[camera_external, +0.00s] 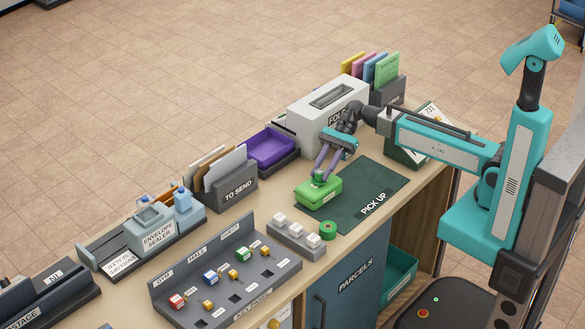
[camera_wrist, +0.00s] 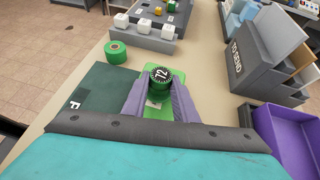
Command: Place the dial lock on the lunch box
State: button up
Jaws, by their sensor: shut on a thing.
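The green lunch box (camera_external: 318,194) lies at the left edge of the dark green PICK UP mat (camera_external: 376,190); it also shows below my fingers in the wrist view (camera_wrist: 155,124). The dial lock (camera_wrist: 161,74), round and green with a black numbered face, sits between the tips of my purple fingers in the wrist view. My gripper (camera_external: 322,173) is shut on it, directly over the lunch box. In the external view the lock is small and partly hidden by the fingers. I cannot tell whether it touches the lid.
A green tape roll (camera_external: 328,230) and a grey rack with white cubes (camera_external: 297,236) stand in front of the lunch box. The TO SEND holder (camera_external: 228,187) and purple tray (camera_external: 272,151) are to the left and behind. A grey FOLD machine (camera_external: 326,106) stands behind the mat. Most of the mat is clear.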

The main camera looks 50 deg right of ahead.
jog(key=shift+f, duration=0.3)
jog(key=shift+f, duration=0.15)
jog(key=o, duration=1.1)
jog(key=shift+c, duration=0.2)
jog(key=b+v, duration=0.2)
jog(key=v, duration=1)
jog(key=shift+s, duration=0.1)
jog(key=p+x, duration=0.1)
jog(key=x, duration=0.7)
jog(key=shift+a+p, duration=0.3)
jog(key=shift+a, duration=0.1)
jog(key=shift+x, duration=1.15)
